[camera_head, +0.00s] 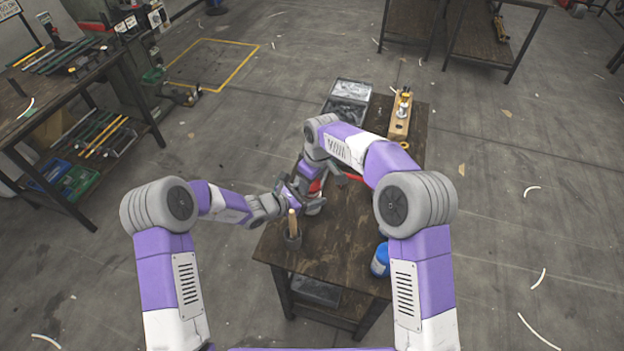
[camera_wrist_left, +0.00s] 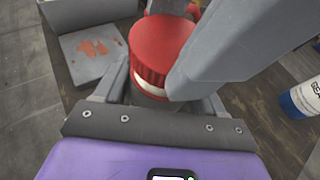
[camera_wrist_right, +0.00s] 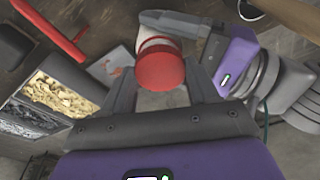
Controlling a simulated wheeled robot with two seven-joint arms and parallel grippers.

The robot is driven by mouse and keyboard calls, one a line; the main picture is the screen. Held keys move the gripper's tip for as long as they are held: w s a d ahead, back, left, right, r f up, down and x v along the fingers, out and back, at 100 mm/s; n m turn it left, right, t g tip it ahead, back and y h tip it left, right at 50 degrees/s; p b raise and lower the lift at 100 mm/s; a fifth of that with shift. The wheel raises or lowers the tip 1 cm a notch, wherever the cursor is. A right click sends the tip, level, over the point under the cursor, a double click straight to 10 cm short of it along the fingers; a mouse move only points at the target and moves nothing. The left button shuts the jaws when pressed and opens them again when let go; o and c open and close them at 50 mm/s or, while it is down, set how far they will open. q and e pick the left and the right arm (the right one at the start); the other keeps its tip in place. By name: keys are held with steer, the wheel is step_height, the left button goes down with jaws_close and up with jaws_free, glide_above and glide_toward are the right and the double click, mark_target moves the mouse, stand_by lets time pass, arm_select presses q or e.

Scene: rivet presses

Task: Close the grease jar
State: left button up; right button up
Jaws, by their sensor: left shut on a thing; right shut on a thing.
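The grease jar shows as a pale body with a red ribbed lid. The lid (camera_wrist_left: 150,55) is in the left wrist view, with a white band below it, and the lid also shows in the right wrist view (camera_wrist_right: 160,72). My left gripper (camera_head: 301,190) is shut on the jar (camera_wrist_right: 156,42), whose lower part is largely hidden. My right gripper (camera_wrist_right: 162,84) is shut on the lid. The lid lies against the jar's mouth, in line with it. I cannot tell how tightly it is seated. Both grippers hold these above the table.
A red bar (camera_wrist_right: 48,28) and an orange-smeared plate (camera_wrist_right: 110,68) lie nearby.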

steer(key=shift+f, duration=0.55)
arm_select(q)
jaws_close()
arm_select(e)
steer(key=m, duration=0.5)
steer(key=shift+s+a+h, duration=0.1)
steer(key=shift+a+h, duration=0.05)
steer(key=shift+h, duration=0.15)
steer(key=m, duration=0.4)
steer(key=shift+m+t+h, duration=0.3)
steer(key=shift+m+h, duration=0.1)
steer(key=o, duration=1)
steer(key=shift+a, duration=0.1)
